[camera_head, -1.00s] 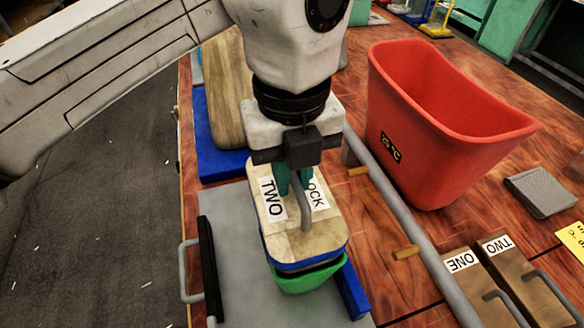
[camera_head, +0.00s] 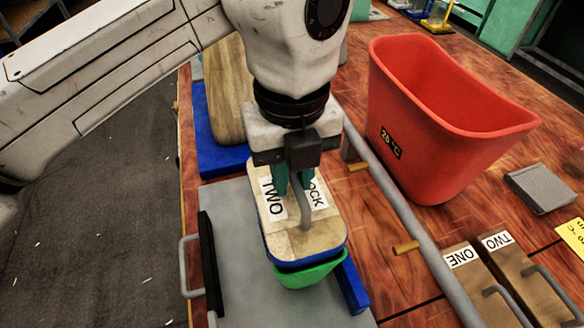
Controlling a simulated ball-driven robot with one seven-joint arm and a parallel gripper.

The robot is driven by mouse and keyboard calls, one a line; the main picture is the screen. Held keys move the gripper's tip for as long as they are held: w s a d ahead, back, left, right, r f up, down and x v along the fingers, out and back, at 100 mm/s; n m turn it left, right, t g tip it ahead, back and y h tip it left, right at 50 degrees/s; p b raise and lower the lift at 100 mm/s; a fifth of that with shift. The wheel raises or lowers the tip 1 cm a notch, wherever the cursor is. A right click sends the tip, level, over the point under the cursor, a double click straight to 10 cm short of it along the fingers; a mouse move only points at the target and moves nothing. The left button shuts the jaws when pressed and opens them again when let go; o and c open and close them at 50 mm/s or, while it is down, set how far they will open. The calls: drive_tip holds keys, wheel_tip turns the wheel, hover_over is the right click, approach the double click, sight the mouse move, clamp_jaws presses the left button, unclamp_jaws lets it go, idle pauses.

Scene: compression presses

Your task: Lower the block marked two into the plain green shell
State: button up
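The block marked two (camera_head: 300,240) is a pale wooden block with a blue lower edge, a grey handle and white labels on top. My gripper (camera_head: 296,188) is at the block's handle, with its green fingers around the handle's upper end; it appears shut on it. The green shell (camera_head: 310,274) is directly below the block, and its front rim and wall show under the block's near edge. The rest of the shell is hidden by the block, so I cannot tell how deep the block sits in it.
The shell stands on a grey plate (camera_head: 240,285) with a blue stop (camera_head: 352,287) at right and a black-backed handle (camera_head: 211,265) at left. A grey rail (camera_head: 405,215) runs along the right. Beyond it are a red bin (camera_head: 440,125) and two labelled brown blocks (camera_head: 470,285).

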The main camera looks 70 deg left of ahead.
drive_tip(key=o, duration=0.4)
drive_tip(key=shift+f, duration=0.1)
wheel_tip(320, 180, up, 11)
drive_tip(key=shift+p, duration=0.45)
idle(0.5)
